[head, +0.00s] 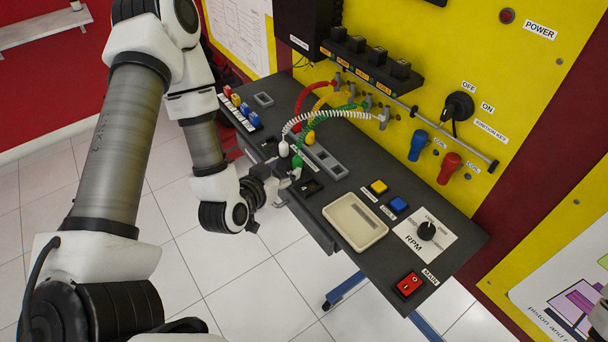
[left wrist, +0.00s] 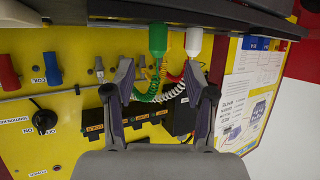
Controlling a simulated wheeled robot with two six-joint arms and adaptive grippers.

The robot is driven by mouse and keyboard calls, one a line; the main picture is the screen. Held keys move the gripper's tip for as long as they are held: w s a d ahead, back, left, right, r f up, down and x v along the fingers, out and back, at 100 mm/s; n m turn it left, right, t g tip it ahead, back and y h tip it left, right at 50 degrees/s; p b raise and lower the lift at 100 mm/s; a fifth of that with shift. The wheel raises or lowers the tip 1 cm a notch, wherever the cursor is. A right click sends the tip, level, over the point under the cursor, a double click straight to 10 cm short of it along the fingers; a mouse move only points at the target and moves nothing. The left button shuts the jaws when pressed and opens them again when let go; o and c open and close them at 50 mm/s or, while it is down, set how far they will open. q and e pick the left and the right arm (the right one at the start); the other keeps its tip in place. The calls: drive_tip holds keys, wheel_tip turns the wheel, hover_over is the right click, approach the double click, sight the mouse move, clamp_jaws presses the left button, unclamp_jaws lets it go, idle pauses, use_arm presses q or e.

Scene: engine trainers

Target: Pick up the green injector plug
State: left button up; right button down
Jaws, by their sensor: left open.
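The green injector plug (head: 297,161) stands upright at the near edge of the dark console, its coiled green cable running up to the yellow panel. In the left wrist view the green plug (left wrist: 157,38) appears beyond the fingertips, between their lines and nearer the left finger. A white plug (head: 283,149) stands close beside it; it also shows in the wrist view (left wrist: 193,42), near the line of the right finger. My left gripper (head: 279,185) is open and empty, just short of the console edge near the green plug. My right gripper is not seen.
A yellow plug (head: 310,138) stands behind the green one. Coiled white, green, yellow and red cables arch above the console. A beige tray (head: 355,222), buttons and an RPM dial (head: 427,231) lie to the right. Open floor (head: 235,290) lies in front.

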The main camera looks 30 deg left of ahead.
sight(297, 161)
use_arm(q)
drive_tip(key=x, duration=0.3)
drive_tip(key=p+x, duration=0.1)
drive_tip(key=shift+w+d+r, duration=0.1)
drive_tip(key=shift+w+d, duration=0.2)
drive_tip(key=shift+w, duration=0.1)
drive_tip(key=x, duration=0.2)
drive_tip(key=shift+w+f, duration=0.25)
drive_tip(key=shift+w, duration=0.05)
drive_tip(key=shift+w+a+f, duration=0.1)
drive_tip(key=shift+a+f, duration=0.1)
drive_tip(key=shift+a, duration=0.1)
drive_tip(key=shift+d, duration=0.15)
clamp_jaws()
